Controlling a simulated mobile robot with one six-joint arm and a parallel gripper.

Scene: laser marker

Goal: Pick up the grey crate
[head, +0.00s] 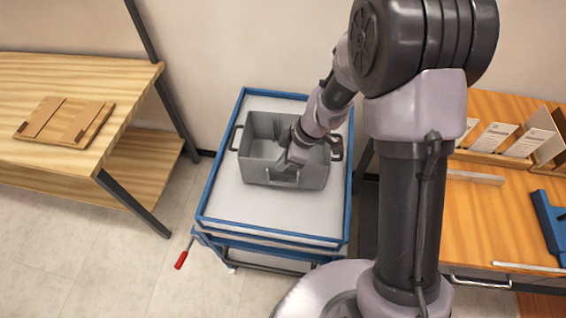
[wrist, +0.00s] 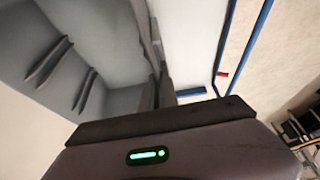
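The grey crate (head: 256,176) stands upright on the white top of a blue-framed cart (head: 222,195), with a dark handle at its left and right ends. My gripper (head: 286,168) reaches down at the middle of the crate's near wall. In the wrist view the crate (wrist: 105,40) fills the upper left, showing its inside. The edge of its wall runs down toward my gripper (wrist: 158,92), where dark finger parts lie close against it. The gripper's body hides the lower part of that view. I cannot tell whether the fingers are open or closed on the wall.
A wooden table (head: 105,80) with a flat wooden piece (head: 65,122) stands at the left. A wooden workbench (head: 475,220) with cards and a blue item (head: 548,215) is at the right. A red-tipped lever (head: 181,259) sticks out at the cart's near left. Floor is clear between table and cart.

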